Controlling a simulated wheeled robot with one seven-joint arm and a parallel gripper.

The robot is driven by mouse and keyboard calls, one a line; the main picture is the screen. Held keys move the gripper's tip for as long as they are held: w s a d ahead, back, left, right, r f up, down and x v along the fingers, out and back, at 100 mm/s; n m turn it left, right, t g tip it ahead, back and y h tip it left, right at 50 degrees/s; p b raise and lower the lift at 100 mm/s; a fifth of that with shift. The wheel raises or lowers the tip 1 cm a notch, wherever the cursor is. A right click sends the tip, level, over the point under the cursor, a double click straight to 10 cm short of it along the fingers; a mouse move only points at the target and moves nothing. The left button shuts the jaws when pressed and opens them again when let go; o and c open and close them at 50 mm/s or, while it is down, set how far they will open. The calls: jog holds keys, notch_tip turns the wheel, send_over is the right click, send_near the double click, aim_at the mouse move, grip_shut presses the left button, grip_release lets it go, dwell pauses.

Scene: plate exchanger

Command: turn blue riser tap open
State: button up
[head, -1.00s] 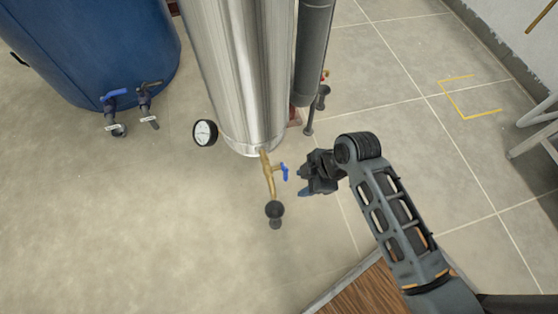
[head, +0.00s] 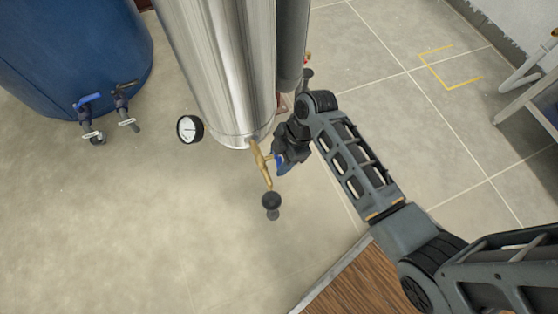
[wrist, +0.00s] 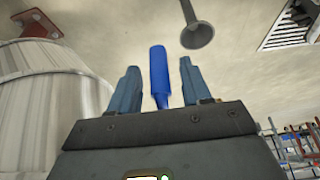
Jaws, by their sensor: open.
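The blue riser tap has a blue lever handle (wrist: 158,75) that stands between the two fingers of my open gripper (wrist: 157,85) in the wrist view, with a gap visible on each side. In the head view my gripper (head: 282,165) is at the right side of the brass riser pipe (head: 261,166), below the steel cylinder (head: 215,70). There the gripper largely hides the blue lever. The brass pipe ends in a dark round piece (head: 271,200) at its lower end.
A round white gauge (head: 190,129) sticks out left of the cylinder. A blue tank (head: 70,50) with two taps, one with a blue handle (head: 88,100), stands further left. A dark grey pipe (head: 291,45) runs beside the cylinder. The floor at lower left is clear.

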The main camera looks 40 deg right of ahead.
jog(key=shift+a+f, duration=0.1)
jog(key=shift+f, duration=0.15)
grip_shut()
dwell(0.3)
